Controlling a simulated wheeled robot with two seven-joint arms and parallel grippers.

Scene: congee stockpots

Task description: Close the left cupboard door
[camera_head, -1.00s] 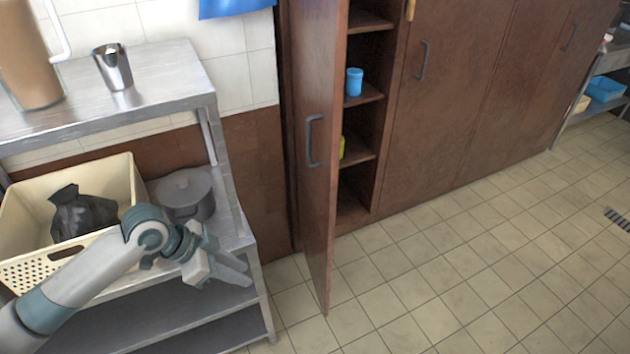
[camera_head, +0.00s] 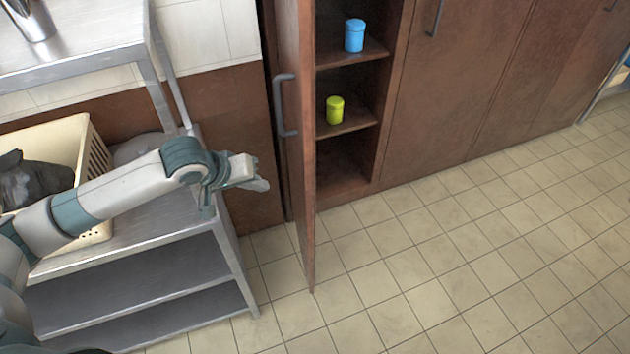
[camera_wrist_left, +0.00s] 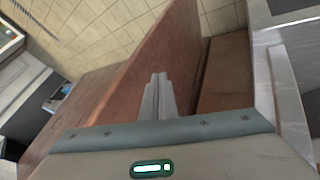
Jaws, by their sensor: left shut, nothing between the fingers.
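The left cupboard door (camera_head: 296,150) is brown wood with a dark handle (camera_head: 286,105). It stands swung open, jutting out toward me, and its edge shows in the head view. The cupboard (camera_head: 347,150) behind it is open to view on its right side. My left gripper (camera_head: 262,185) is shut and empty, left of the door on its outer, handle side. In the left wrist view the shut fingers (camera_wrist_left: 157,95) point toward the door's brown face (camera_wrist_left: 150,60); whether they touch it I cannot tell. My right gripper is not in view.
A metal shelf rack (camera_head: 200,255) stands at the left, close beside my left arm. It bears a cream basket (camera_head: 98,165) with a dark bag (camera_head: 35,183). A blue jar (camera_head: 354,36) and a green jar (camera_head: 335,110) stand inside the cupboard. The tiled floor (camera_head: 440,265) at right is clear.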

